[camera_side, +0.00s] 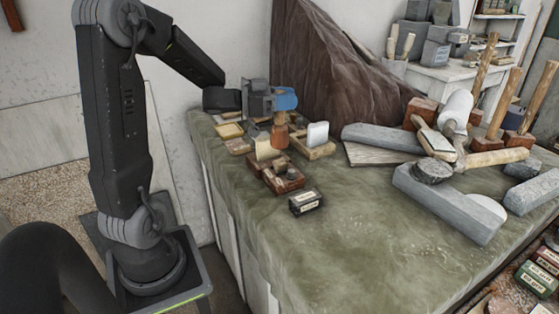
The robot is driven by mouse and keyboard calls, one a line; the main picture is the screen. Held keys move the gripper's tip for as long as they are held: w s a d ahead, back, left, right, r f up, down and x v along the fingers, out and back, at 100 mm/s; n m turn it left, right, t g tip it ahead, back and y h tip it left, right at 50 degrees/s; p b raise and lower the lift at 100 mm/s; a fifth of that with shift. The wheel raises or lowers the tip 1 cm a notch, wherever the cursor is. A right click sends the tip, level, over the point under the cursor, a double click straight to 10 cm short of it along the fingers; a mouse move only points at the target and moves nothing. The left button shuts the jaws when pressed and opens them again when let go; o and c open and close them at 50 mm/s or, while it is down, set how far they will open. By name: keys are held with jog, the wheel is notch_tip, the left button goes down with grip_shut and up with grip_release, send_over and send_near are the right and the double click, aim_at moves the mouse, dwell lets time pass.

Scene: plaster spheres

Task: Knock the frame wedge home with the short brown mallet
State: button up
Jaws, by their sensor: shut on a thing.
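My gripper (280,108) is above the far left part of the cloth-covered table. It is shut on a short brown piece, which looks like the short brown mallet (280,136) and hangs below the jaws. A blue part (286,99) shows at the jaws; I cannot tell if it belongs to the gripper. Below and in front is a brown wooden frame or box (268,178) with small dark pieces in it. A pale wooden piece (265,151) stands at its back edge. I cannot tell which piece is the frame wedge.
A wooden tray with a white block (317,134) stands just right of the gripper. A small dark labelled box (306,201) lies in front. Grey stone blocks (450,203) and upright wooden-handled mallets (497,105) crowd the right. A tall brown rock (335,85) rises behind. The front middle of the table is clear.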

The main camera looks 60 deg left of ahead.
notch_tip(320, 180, down, 6)
jog(key=shift+r, duration=0.2)
jog(key=shift+c, duration=0.3)
jog(key=shift+r, duration=2.5)
notch_tip(320, 180, up, 5)
